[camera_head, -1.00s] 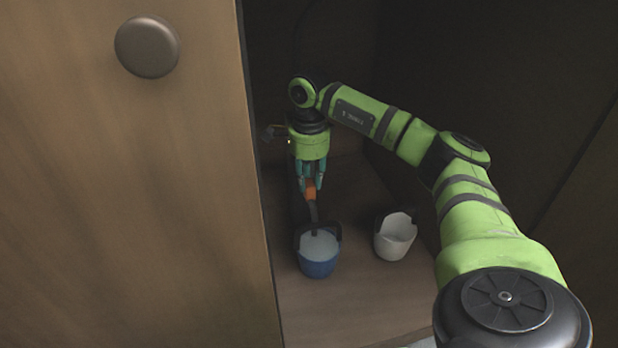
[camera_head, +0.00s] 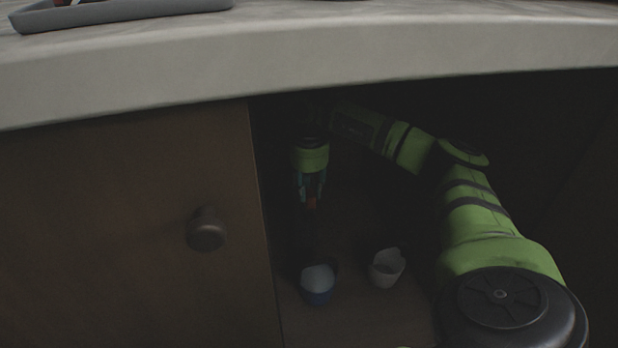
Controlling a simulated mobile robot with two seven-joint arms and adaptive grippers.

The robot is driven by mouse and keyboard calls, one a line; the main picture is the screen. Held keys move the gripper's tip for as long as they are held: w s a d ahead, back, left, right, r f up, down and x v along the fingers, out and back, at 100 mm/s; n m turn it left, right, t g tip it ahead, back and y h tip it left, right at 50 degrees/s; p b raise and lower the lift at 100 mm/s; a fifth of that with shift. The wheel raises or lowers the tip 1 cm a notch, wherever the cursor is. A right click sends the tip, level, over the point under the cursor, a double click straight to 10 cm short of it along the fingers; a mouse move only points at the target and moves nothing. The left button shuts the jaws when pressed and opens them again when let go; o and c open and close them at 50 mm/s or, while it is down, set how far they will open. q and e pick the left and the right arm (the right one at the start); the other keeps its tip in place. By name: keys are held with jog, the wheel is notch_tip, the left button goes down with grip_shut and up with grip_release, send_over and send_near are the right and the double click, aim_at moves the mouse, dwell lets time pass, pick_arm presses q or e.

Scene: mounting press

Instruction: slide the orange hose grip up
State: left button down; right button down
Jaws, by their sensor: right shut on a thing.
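My right gripper (camera_head: 311,194) points down inside the dark cabinet, its arm coming in from the right. The hose itself is lost in shadow. My left gripper is not in view.
A brown door with a round knob (camera_head: 207,230) covers the left. The countertop (camera_head: 400,45) with a grey tray (camera_head: 130,12) crosses above.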

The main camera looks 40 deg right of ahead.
jog(key=shift+s+a+r, duration=0.15)
jog(key=shift+s+r, duration=0.1)
jog(key=c, duration=0.8)
grip_release()
jog(key=shift+r, duration=0.1)
jog(key=shift+c, duration=0.2)
jog(key=shift+r, duration=0.15)
notch_tip(320, 180, up, 12)
